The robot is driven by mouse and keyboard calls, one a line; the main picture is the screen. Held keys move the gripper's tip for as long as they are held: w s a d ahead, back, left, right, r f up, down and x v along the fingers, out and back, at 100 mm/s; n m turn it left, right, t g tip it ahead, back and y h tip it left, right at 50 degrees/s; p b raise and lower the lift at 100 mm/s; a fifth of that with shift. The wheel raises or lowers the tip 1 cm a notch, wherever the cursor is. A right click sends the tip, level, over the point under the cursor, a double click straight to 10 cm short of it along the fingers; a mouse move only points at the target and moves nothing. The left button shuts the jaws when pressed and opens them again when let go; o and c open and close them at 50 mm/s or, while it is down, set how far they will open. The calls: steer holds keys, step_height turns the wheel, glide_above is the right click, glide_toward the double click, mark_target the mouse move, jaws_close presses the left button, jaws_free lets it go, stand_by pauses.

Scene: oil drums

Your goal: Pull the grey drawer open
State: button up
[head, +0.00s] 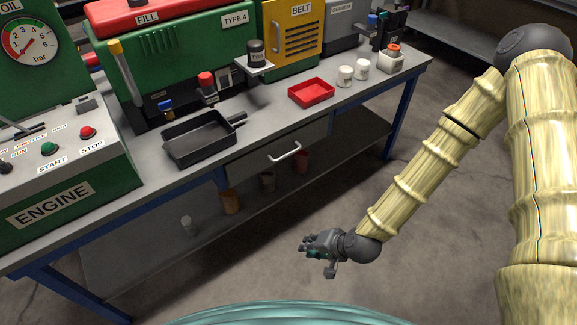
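The grey drawer (262,158) sits under the workbench top, in the middle of the head view. Its front looks flush with the bench, so it appears shut. A pale bar handle (285,152) is fixed across its front. My gripper (316,253) is in front of the bench, below the handle in the picture and well apart from it. Its fingers are small and dark here; they look spread with nothing between them, pointing left.
On the bench (265,115) stand a black tray (198,140), a red tray (311,92), two white cups (346,76) and a box with an orange-red knob (391,60). The green engine console (70,190) is at the left. Several containers stand on the lower shelf (150,240). The floor in front is clear.

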steer(key=w+a+f+m+t+y+b, duration=0.1)
steer(key=w+a+m+t+b, duration=0.1)
steer(key=w+b, duration=0.5)
steer(key=m+t+y+b, duration=0.2)
steer(key=m+t+b, duration=0.3)
steer(key=b, duration=0.7)
glide_toward(289, 154)
steer(key=f+n+t, duration=0.1)
steer(key=b+x, duration=0.2)
steer(key=x, duration=0.8)
steer(key=shift+w+f, duration=0.1)
jaws_close()
